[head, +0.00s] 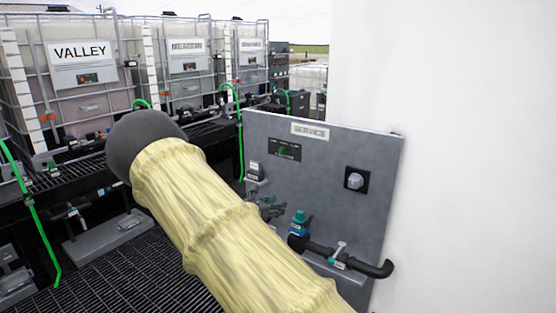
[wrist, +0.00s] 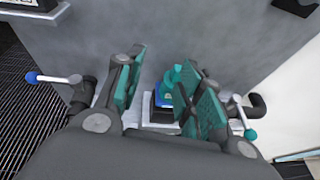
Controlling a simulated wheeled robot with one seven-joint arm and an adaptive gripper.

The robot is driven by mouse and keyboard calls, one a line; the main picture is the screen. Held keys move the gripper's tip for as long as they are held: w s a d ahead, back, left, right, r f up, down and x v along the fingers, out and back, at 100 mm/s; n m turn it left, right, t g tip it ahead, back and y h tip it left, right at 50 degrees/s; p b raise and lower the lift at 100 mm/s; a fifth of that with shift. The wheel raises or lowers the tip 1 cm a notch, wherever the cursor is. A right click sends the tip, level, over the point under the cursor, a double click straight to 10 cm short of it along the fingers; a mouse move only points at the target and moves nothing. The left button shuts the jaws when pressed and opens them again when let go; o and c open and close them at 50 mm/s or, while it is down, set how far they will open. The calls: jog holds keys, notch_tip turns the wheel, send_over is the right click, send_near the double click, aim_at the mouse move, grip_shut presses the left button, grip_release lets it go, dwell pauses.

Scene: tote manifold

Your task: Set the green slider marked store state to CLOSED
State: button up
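A grey panel labelled SERVICE (head: 350,145) stands in front of the white wall. A black plate with a small green part (head: 284,150) is on its upper left; this may be the slider, but its marking and setting are too small to read. My gripper (wrist: 160,65) is open, with teal finger pads spread apart before the grey panel in the wrist view. A teal-topped blue valve (wrist: 163,94) shows between the fingers, partly covered by the right finger; nothing is visibly held.
A round grey knob (head: 355,180) is on the panel's right side. A black pipe (head: 375,268) with a lever runs along its base. A blue-tipped lever (wrist: 52,78) is at left in the wrist view. Caged totes, one labelled VALLEY (head: 80,52), stand behind.

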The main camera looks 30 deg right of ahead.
aim_at(280, 150)
jog(key=w+a+r+n+t+h+p, duration=0.15)
jog(key=w+r, duration=0.25)
jog(key=r, duration=0.4)
jog(key=w+r+n+t+h, duration=0.1)
jog(key=w+r+h, duration=0.15)
jog(key=r, duration=0.55)
jog(key=shift+m+y, duration=0.25)
jog(key=shift+y, duration=0.25)
jog(key=shift+w+p+x, duration=0.15)
jog(key=shift+p+x, duration=1.1)
jog(key=shift+x, duration=1.6)
jog(key=shift+w+p+x, duration=0.15)
jog(key=shift+p+x, duration=1.1)
jog(key=shift+x, duration=1.55)
jog(key=shift+a+r, duration=0.1)
jog(key=shift+a, duration=0.05)
grip_shut()
